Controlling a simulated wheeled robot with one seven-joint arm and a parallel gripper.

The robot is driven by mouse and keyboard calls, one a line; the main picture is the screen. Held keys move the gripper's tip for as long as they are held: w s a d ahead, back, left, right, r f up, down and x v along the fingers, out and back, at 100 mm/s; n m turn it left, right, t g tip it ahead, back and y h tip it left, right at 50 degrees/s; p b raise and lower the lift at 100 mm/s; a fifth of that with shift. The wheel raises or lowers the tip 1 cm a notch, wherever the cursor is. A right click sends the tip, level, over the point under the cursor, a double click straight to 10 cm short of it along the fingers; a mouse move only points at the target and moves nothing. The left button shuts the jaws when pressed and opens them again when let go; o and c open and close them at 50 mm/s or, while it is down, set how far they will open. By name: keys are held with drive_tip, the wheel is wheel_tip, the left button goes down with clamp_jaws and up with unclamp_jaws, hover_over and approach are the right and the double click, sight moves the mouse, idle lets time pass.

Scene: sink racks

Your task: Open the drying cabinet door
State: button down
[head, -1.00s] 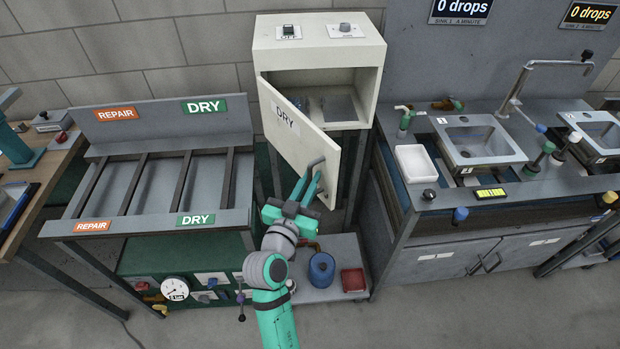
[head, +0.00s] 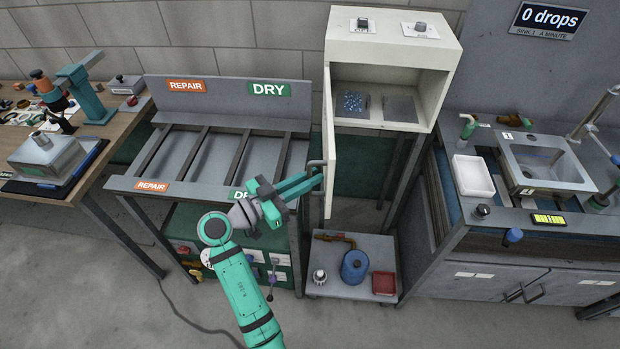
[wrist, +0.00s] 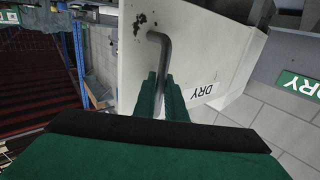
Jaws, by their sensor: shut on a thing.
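The drying cabinet (head: 440,52) is a cream box on legs at the centre right of the head view. Its door (head: 329,150) is swung well open at the left side and shows nearly edge-on. My gripper (head: 318,176) is at the grey bar handle (head: 317,163) on the door's outer face. In the wrist view my gripper's green fingers (wrist: 161,98) are closed on the handle (wrist: 162,60), with the DRY label on the door (wrist: 190,55) beside it. Inside the cabinet are two grey pads, one with blue specks (head: 353,103).
The rack (head: 214,150) with REPAIR and DRY signs stands left of the door, close to my arm. A low trolley (head: 335,285) holds a blue canister (head: 355,267) and a red tray (head: 384,283). A sink bench (head: 500,215) stands to the right.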

drive_tip(key=shift+w+a, duration=0.2)
drive_tip(key=shift+a, duration=0.15)
drive_tip(key=c, duration=1.8)
unclamp_jaws()
drive_tip(key=shift+g, duration=0.3)
drive_tip(key=v, duration=1.1)
drive_tip(key=shift+d+f, duration=0.1)
drive_tip(key=shift+f, duration=0.1)
drive_tip(key=shift+f, duration=0.1)
